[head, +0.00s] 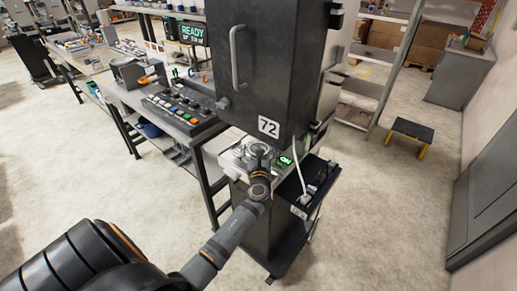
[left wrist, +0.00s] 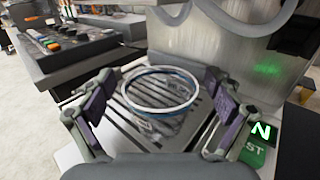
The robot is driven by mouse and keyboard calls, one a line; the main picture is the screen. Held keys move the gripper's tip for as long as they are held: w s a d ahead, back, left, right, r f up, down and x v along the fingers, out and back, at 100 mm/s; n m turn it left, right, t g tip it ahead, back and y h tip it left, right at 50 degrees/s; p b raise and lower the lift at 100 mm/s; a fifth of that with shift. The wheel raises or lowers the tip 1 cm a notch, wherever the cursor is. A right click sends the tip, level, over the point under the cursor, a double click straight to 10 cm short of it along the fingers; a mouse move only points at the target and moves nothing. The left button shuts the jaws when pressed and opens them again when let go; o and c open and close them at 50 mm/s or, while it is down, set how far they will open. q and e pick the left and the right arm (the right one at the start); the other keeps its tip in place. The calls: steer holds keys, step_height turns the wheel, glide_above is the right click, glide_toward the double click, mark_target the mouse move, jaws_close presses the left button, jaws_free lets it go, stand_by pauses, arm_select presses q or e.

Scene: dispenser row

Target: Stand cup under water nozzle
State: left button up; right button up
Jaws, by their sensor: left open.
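A clear cup (left wrist: 160,125) with a pale blue-white rim stands upright on a slatted metal drip tray (left wrist: 198,128) in the left wrist view. My left gripper (left wrist: 158,92) is open, with its purple-padded fingers on either side of the cup and gaps showing between pads and cup. In the head view my left gripper (head: 259,153) reaches onto the machine's ledge below the dark cabinet marked 72 (head: 270,75) and hides most of the cup. The water nozzle cannot be clearly made out. My right gripper is not in view.
A green lit ON label (head: 286,161) sits right of the gripper; it also shows in the left wrist view (left wrist: 262,131). A metal back panel (left wrist: 215,45) rises behind the tray. A button panel (head: 183,108) stands on the bench to the left.

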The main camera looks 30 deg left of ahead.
arm_select(q)
steer(key=shift+s+d+f, duration=0.1)
steer(key=shift+s+f, duration=0.1)
steer(key=shift+f, duration=0.45)
steer(key=shift+s+d, duration=0.25)
steer(key=shift+s, duration=0.05)
steer(key=r+v, duration=0.1)
steer(key=v, duration=0.9)
steer(key=shift+s+d, duration=0.3)
steer(key=shift+r, duration=0.15)
